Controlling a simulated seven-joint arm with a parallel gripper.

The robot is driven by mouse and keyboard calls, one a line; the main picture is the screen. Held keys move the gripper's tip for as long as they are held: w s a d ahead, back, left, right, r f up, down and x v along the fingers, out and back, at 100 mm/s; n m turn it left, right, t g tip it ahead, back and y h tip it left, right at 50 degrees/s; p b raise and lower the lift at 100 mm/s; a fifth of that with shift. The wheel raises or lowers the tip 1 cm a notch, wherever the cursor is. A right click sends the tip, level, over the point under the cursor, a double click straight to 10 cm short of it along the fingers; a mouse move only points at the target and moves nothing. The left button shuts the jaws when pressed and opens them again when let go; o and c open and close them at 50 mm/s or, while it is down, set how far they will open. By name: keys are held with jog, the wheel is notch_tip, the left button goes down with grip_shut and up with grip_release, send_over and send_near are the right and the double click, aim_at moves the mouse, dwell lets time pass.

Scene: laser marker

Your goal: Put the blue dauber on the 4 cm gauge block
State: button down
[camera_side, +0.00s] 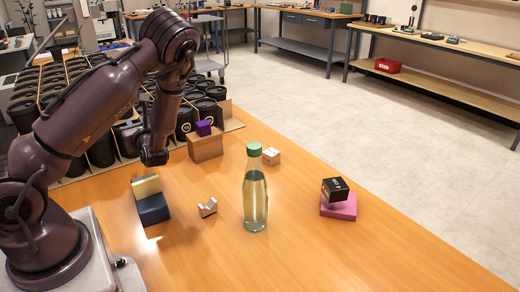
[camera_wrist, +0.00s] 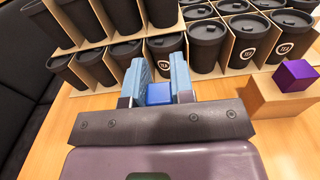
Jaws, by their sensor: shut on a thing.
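The blue dauber (camera_wrist: 159,94) shows in the wrist view as a small blue block between the two light-blue fingers of my gripper (camera_wrist: 160,82). The gripper is shut on it, in front of the cup rows. In the side view the fingers and the dauber are hidden behind my wrist. No block carries a readable size mark, so I cannot tell which is the 4 cm gauge block. A tan block (camera_side: 206,148) bears a purple cube (camera_side: 203,128). A dark blue block (camera_side: 153,210) has a pale yellow piece on it. A pink block (camera_side: 341,210) bears a black box (camera_side: 334,189).
A glass bottle (camera_side: 255,197) with a green cap stands mid-table. A small metal V-shaped piece (camera_side: 208,208) and a small pale box (camera_side: 271,156) lie near it. Black lidded cups (camera_wrist: 209,42) fill cardboard dividers at the back left. The table's front right is clear.

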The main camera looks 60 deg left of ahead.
jog(key=w+m+t+h, duration=0.4)
jog(key=w+m+t, duration=0.45)
jog(key=w, duration=1.35)
jog(key=w+d+m+t+h, duration=0.2)
jog(key=w+d+t+h, duration=0.25)
jog(key=w, duration=0.35)
jog(key=w+d+m+t+h, duration=0.3)
jog(key=w+d, duration=0.2)
jog(key=w, duration=0.4)
jog(key=shift+s+d+f, duration=0.1)
jog(key=shift+f, duration=4)
jog(key=shift+f, duration=0.15)
jog(key=c, duration=1)
grip_release()
